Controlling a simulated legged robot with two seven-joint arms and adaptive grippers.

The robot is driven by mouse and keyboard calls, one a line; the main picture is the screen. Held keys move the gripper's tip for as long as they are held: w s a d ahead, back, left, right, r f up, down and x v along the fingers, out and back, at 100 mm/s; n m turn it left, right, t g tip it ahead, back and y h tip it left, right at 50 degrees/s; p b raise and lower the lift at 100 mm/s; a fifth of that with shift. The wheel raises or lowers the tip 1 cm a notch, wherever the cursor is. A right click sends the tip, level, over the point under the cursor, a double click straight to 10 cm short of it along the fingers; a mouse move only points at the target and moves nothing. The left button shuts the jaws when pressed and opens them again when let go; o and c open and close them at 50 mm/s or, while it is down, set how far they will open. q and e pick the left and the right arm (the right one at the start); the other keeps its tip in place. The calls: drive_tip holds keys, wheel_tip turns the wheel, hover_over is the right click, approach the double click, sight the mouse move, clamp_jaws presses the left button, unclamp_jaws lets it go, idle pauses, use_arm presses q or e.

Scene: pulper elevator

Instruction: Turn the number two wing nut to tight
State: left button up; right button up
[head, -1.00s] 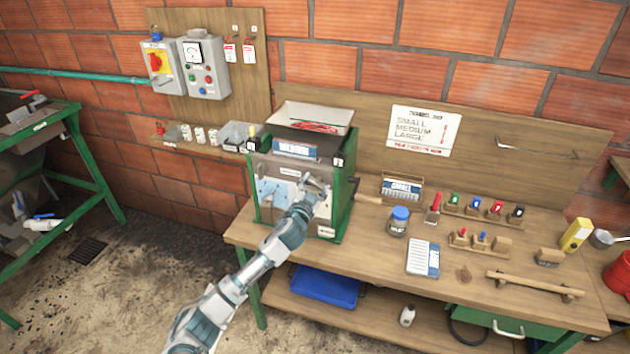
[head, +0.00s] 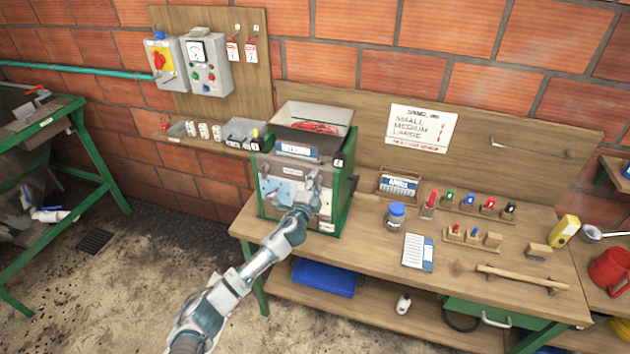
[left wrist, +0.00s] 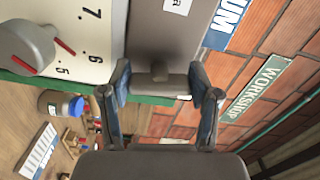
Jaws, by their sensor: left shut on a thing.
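The green-framed pulper (head: 345,205) stands at the left end of the bench, with a pale front panel. My left gripper (head: 312,183) is at the right part of that front. In the left wrist view, my left gripper (left wrist: 160,85) is shut on a grey wing nut (left wrist: 158,80), whose wings lie between the two fingertips. Its number cannot be read, and the gripper hides it in the head view. A round grey knob with red marks (left wrist: 28,45) sits beside it on a numbered dial plate (left wrist: 95,40). My right gripper is not in view.
A hopper (head: 315,122) with red fruit tops the pulper. The bench (head: 375,245) holds a blue-lidded jar (head: 395,215), a white chart (head: 418,250) and several coloured-handled tools on its right. A switch box (head: 205,65) hangs on the wall board. Open floor lies at the front left.

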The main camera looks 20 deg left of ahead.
use_arm(q)
drive_tip(key=shift+s+d+f+m+p, duration=0.15)
drive_tip(key=shift+m+p, duration=0.3)
drive_tip(key=shift+m, duration=0.55)
drive_tip(key=shift+f, duration=0.25)
drive_tip(key=o, duration=1.2)
drive_tip(key=shift+c, duration=0.2)
drive_tip(key=shift+r, duration=0.2)
drive_tip(key=s, duration=1.1)
drive_tip(key=shift+s+a, duration=0.25)
drive_tip(key=shift+s, duration=0.1)
